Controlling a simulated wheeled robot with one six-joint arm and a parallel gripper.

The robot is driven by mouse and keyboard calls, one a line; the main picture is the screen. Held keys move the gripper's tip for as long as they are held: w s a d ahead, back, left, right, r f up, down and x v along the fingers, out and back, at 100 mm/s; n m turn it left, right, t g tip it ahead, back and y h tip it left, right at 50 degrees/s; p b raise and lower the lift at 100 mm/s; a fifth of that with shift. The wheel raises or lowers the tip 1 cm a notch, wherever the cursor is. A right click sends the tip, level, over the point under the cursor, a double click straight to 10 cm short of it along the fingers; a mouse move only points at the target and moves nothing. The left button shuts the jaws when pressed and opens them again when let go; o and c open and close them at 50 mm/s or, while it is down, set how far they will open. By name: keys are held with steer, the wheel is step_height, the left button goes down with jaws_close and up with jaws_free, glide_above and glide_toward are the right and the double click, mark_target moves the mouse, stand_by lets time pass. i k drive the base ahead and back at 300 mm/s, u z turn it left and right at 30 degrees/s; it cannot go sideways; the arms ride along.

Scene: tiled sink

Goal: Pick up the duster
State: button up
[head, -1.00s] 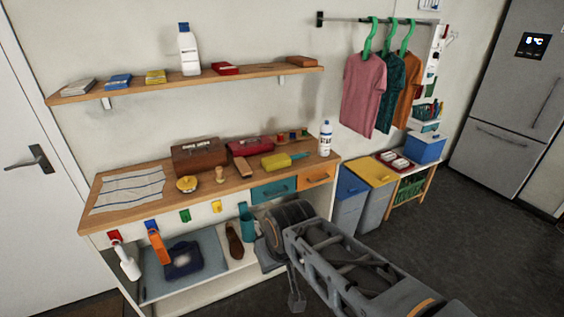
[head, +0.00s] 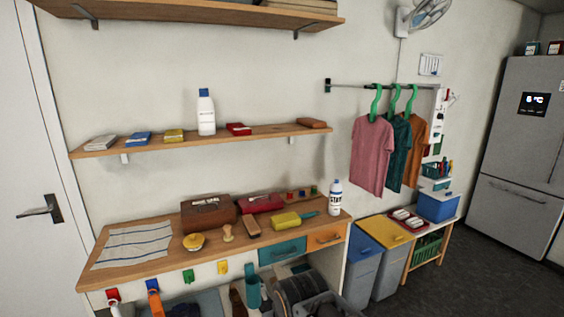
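A yellow block-like head with a teal handle (head: 286,221), which looks like the duster, lies on the wooden worktop (head: 135,271) towards its right end. Its handle points right, towards a white bottle with a blue cap (head: 335,197). A brown wooden brush or block (head: 252,226) lies just left of it. My arm's dark round joint shows at the bottom edge, in front of the bench and below the worktop. My gripper is out of the picture, and nothing touches the duster.
A brown box (head: 208,214) and a red box (head: 262,203) stand behind the duster. A yellow round tin (head: 194,242) and a wooden stamp-like piece (head: 228,232) lie to the left. Blue and yellow-lidded bins (head: 383,232) stand right of the bench. A shelf (head: 200,139) hangs above.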

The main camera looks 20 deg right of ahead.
mark_target(288, 220)
steer(key=u, duration=0.05)
steer(key=i, duration=0.8)
steer(key=z, duration=0.45)
steer(key=i, duration=0.85)
steer(key=z, duration=0.4)
